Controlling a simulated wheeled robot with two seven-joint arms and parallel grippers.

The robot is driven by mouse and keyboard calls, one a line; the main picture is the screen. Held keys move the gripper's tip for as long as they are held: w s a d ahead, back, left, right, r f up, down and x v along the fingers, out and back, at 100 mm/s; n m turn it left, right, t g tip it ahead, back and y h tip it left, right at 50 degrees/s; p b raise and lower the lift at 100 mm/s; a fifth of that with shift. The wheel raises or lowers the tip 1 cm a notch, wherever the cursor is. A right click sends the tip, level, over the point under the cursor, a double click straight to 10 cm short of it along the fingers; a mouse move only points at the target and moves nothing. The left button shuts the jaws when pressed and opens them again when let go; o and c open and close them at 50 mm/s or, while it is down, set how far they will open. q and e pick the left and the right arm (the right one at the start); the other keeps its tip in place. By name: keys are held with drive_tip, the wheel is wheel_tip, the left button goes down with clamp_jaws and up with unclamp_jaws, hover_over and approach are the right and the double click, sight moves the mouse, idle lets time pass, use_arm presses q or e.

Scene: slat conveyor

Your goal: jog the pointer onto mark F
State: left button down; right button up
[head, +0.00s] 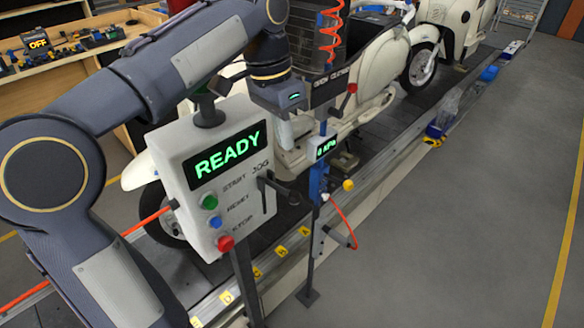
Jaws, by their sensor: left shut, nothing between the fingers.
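The grey control box (205,150) stands on a post with a green READY display (226,160). Several yellow lettered marks (281,251) run along the conveyor's near rail. Their letters are too small to read surely, so I cannot tell which is F. I cannot make out the pointer. My right gripper is not in view.
START, RESET and STOP buttons (226,243) sit on the box front. A blue post with a gauge (326,147) and a red coiled hose (330,35) stands right of my gripper. Cream scooters (378,65) ride the conveyor behind. The grey floor at right is clear.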

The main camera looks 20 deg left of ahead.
use_arm(q)
approach(280, 189)
drive_tip(key=d+f, duration=0.4)
drive_tip(key=f, duration=0.1)
drive_tip(key=shift+w+d+f, duration=0.1)
drive_tip(key=shift+w+d, duration=0.2)
